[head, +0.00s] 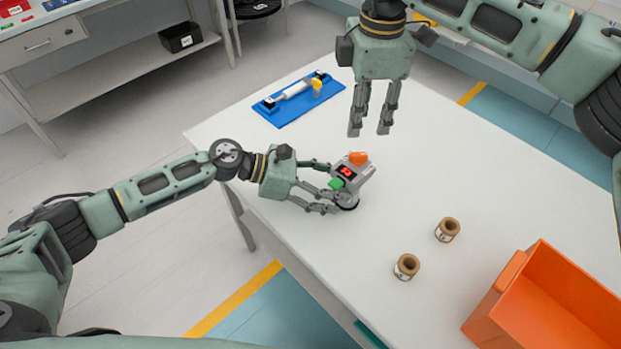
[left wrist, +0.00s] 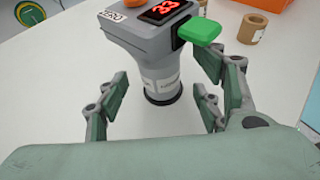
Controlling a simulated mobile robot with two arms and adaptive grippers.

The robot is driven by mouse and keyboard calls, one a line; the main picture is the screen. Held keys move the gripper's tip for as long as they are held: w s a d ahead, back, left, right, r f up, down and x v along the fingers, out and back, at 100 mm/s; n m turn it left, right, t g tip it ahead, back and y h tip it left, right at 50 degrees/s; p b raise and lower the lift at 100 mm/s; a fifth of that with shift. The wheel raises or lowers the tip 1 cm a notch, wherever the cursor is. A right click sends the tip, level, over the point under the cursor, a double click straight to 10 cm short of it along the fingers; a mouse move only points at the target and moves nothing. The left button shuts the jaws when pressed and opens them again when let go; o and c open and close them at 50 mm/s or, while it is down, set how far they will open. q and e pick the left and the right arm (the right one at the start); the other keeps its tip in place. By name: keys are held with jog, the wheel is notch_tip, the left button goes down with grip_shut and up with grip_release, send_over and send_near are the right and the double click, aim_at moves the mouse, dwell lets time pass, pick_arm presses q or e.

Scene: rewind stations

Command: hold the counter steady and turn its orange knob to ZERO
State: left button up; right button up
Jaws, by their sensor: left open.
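The counter (head: 353,180) is a grey device on a dark round base, standing on the white table. It has a red-lit display, a green lever and an orange knob (head: 358,158) on top. In the left wrist view the counter (left wrist: 160,88) shows a display reading 33 and a ZERO label; only the knob's lower edge (left wrist: 132,3) is visible. My left gripper (head: 333,187) is open, its fingers either side of the counter's stem with gaps visible. My right gripper (head: 369,132) hangs above the table behind the counter, fingers pointing down, open and empty.
A blue board (head: 300,99) with a white cylinder and yellow part lies at the table's far left. Two brown spools (head: 447,230) (head: 407,267) stand front right, near an orange bin (head: 545,300). The white table (head: 480,180) is clear right of the counter.

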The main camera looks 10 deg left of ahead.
aim_at(344, 189)
pick_arm(q)
jog(key=shift+x, duration=1.65)
